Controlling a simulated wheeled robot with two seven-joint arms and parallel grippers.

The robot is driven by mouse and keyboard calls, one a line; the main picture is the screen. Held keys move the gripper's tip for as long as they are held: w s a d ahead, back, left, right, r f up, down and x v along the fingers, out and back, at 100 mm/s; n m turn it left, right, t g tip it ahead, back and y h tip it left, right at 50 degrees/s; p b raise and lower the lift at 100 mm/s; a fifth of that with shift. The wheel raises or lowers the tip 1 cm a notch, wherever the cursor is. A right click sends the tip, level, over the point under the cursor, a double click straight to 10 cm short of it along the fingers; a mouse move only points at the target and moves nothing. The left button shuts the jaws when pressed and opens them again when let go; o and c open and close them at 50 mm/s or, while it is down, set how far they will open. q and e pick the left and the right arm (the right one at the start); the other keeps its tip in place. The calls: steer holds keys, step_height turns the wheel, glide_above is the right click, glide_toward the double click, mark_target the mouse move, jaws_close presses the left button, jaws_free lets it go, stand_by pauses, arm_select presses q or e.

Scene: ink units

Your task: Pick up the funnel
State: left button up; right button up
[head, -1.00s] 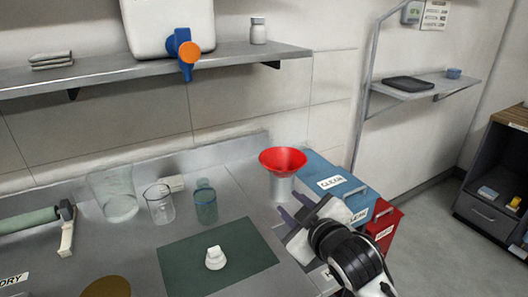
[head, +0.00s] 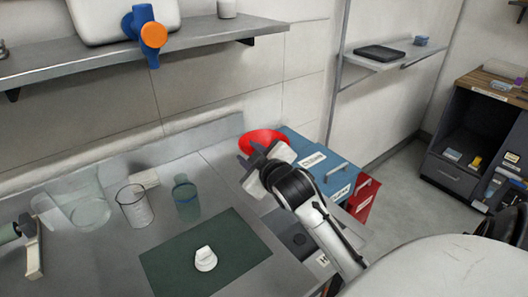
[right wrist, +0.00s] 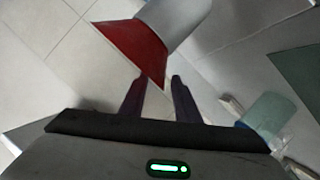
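The red funnel (head: 262,137) sits at the back of the bench near the wall, partly hidden behind my right gripper (head: 255,158). In the right wrist view the funnel's red cone (right wrist: 138,47) and the grey cylinder (right wrist: 175,18) joined to it lie just beyond my right fingertips (right wrist: 157,79). The fingers are apart with a gap between them. The corner of the red rim shows in that gap, and I cannot tell whether it is between the fingers or only beyond them.
A beaker (head: 135,207) and a greenish glass vessel (head: 186,200) stand left of my right gripper. A white knobbed piece (head: 205,258) rests on a dark green mat (head: 165,270). Blue (head: 318,160) and red (head: 366,198) bins stand right of the funnel. A shelf (head: 100,60) overhangs the bench.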

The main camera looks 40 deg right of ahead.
steer(key=shift+w+d+f, duration=0.2)
steer(key=shift+w, duration=0.4)
jaws_close()
